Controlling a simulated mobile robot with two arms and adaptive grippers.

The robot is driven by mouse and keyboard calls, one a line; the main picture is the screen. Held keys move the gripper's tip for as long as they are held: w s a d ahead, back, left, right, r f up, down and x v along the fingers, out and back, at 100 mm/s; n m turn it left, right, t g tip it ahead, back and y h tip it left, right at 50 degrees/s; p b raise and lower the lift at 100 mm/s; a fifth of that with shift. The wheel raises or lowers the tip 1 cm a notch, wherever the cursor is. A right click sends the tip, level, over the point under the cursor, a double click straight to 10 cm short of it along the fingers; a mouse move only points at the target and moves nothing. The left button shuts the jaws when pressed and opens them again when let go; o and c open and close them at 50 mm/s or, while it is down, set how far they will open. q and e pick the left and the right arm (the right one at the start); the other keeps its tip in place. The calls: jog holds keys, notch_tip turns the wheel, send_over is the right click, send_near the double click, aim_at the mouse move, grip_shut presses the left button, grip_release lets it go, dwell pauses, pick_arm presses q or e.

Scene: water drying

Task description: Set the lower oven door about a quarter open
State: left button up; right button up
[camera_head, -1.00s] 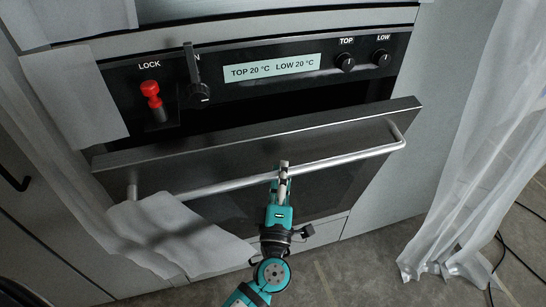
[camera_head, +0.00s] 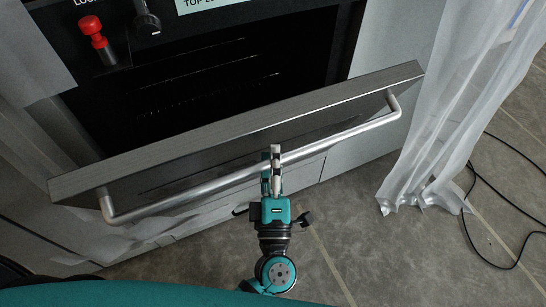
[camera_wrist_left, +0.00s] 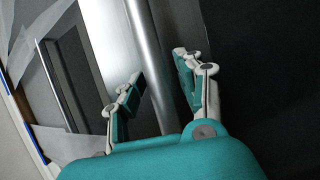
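The lower oven door (camera_head: 235,125) is tilted partly open, its top edge leaning out from the dark oven cavity. Its silver bar handle (camera_head: 190,190) runs across the front, and the bar also shows in the left wrist view (camera_wrist_left: 146,50). My left gripper (camera_head: 272,158) is at the middle of the handle. In the left wrist view its two fingers (camera_wrist_left: 158,72) lie on either side of the bar, spread apart, with a gap seen beside the bar. Whether a finger touches the bar is hard to tell. My right gripper is not in view.
A red lock lever (camera_head: 98,38) and a dark knob (camera_head: 147,24) are on the panel above. A translucent plastic sheet (camera_head: 440,130) hangs at the right, with black cables (camera_head: 470,215) on the floor. The tiled floor (camera_head: 370,240) is clear in front.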

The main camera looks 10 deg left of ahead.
pick_arm(q)
jog(key=shift+o, duration=0.3)
jog(key=shift+s, duration=0.1)
jog(key=v, duration=1.2)
notch_tip(320, 180, down, 30)
jog(key=d+m+g+h+p, duration=0.1)
jog(key=m+g+h+p, duration=0.1)
jog(key=m+g+h, duration=1.05)
jog(key=s+a+f+m+y, duration=0.5)
jog(key=f+m, duration=0.1)
jog(key=f, duration=0.4)
jog(key=s+a+f+m+g+y, duration=0.1)
jog(key=s+a+f+g+y, duration=0.1)
jog(key=s+a+f, duration=0.4)
jog(key=s+a+f+m+g+y+p, duration=0.1)
jog(key=s+a+f+g, duration=0.4)
jog(key=s+a, duration=0.4)
jog(key=shift+s+a+f+y, duration=0.2)
jog(key=shift+s+f+y, duration=0.2)
jog(key=shift+s, duration=0.85)
jog(key=shift+m+g, duration=0.25)
